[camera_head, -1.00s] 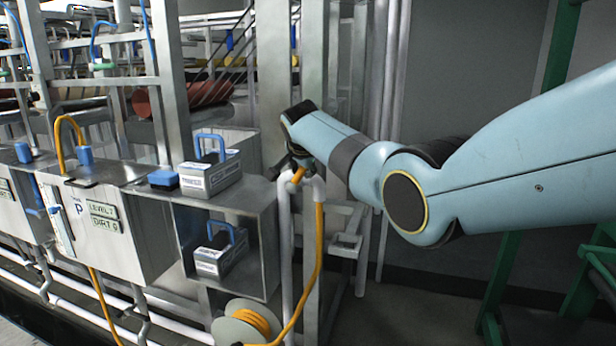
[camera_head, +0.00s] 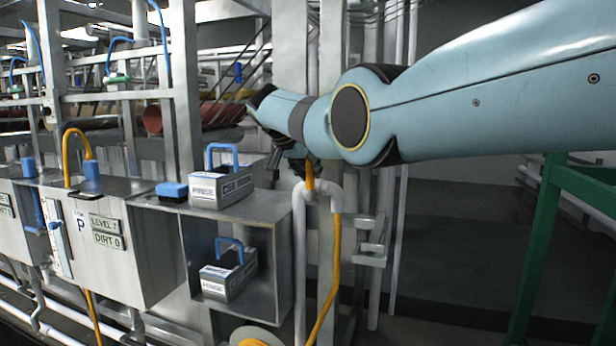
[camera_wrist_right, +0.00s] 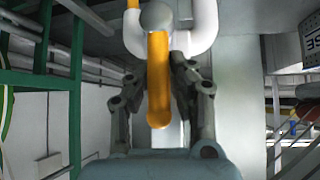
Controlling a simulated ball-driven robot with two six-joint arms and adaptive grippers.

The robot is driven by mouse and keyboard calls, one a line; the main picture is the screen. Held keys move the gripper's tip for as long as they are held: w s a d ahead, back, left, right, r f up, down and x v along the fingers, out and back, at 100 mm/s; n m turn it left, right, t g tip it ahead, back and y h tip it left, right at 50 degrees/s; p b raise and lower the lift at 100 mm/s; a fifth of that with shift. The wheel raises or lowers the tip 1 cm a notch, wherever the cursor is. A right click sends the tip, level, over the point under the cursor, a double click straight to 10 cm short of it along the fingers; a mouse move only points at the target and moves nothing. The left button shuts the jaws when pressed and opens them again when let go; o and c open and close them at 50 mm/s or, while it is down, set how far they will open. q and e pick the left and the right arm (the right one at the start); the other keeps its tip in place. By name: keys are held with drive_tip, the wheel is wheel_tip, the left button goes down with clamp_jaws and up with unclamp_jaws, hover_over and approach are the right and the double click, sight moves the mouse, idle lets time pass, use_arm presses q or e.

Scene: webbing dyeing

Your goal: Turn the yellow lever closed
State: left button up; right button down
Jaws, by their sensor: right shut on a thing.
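The yellow lever (camera_wrist_right: 158,85) sits on a grey-white pipe fitting (camera_wrist_right: 200,35) in the right wrist view, between the two dark fingers of my right gripper (camera_wrist_right: 156,92). In the head view a short part of the lever (camera_head: 310,177) shows above the white pipe bend, below my right gripper (camera_head: 296,163). The gripper is shut on the lever; my own arm and wrist hide part of it. My left gripper is not in view.
Left of the pipe is a metal shelf (camera_head: 160,212) with two blue-handled boxes (camera_head: 220,187) (camera_head: 229,277). A yellow hose (camera_head: 334,262) hangs beside the white pipe (camera_head: 299,260). A green frame (camera_head: 575,185) stands at the right, with open floor between.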

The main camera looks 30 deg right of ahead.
drive_tip(key=shift+s+f, duration=0.1)
drive_tip(key=shift+f, duration=0.1)
drive_tip(key=c, duration=1.2)
unclamp_jaws()
drive_tip(key=shift+r, duration=0.1)
drive_tip(key=shift+o, duration=0.2)
drive_tip(key=shift+r, duration=0.1)
drive_tip(key=shift+a+r, duration=0.15)
drive_tip(key=v, duration=1.1)
drive_tip(key=shift+r, duration=0.15)
drive_tip(key=shift+s+a, duration=0.1)
drive_tip(key=shift+s, duration=0.05)
